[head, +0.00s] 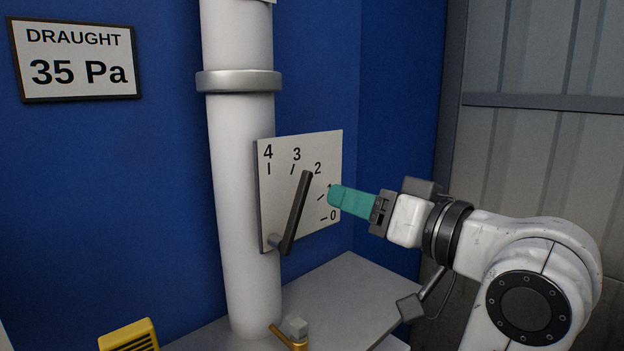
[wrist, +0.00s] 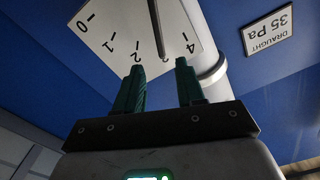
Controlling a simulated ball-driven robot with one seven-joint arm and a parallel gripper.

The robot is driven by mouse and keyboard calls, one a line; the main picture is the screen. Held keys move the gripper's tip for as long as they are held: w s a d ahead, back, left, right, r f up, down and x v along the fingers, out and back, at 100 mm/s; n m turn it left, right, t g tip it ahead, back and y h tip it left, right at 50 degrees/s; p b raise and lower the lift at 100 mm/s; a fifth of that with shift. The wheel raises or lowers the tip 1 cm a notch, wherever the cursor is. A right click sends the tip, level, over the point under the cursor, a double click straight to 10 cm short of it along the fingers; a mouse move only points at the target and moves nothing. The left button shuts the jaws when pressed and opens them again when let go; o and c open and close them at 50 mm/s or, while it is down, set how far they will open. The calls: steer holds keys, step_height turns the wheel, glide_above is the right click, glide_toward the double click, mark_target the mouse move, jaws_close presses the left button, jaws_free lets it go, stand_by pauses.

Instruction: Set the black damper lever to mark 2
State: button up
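The black damper lever (head: 297,212) slants up and right from its pivot at the lower left of the white scale plate (head: 330,150). In the head view its upper end shows between marks 3 and 2, close to the 2 tick. In the wrist view the lever (wrist: 156,28) covers the place of the 3, so its exact reading is unclear. My gripper (head: 335,196) is to the right of the lever, in front of the 1. In the wrist view its two green fingers (wrist: 159,65) are apart and empty, with the lever's end appearing beyond the gap.
A white vertical pipe (head: 240,180) with a metal collar stands left of the plate. A sign (head: 78,60) reads DRAUGHT 35 Pa. Below are a grey ledge (head: 345,285), a small brass valve (head: 291,335) and a yellow object (head: 130,337). A blue wall is behind.

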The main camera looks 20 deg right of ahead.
mark_target(308, 186)
steer(key=p+x, duration=0.4)
steer(key=x, duration=0.6)
steer(key=shift+w+a+f, duration=0.1)
steer(key=shift+w+f, duration=0.05)
jaws_close()
stand_by(0.4)
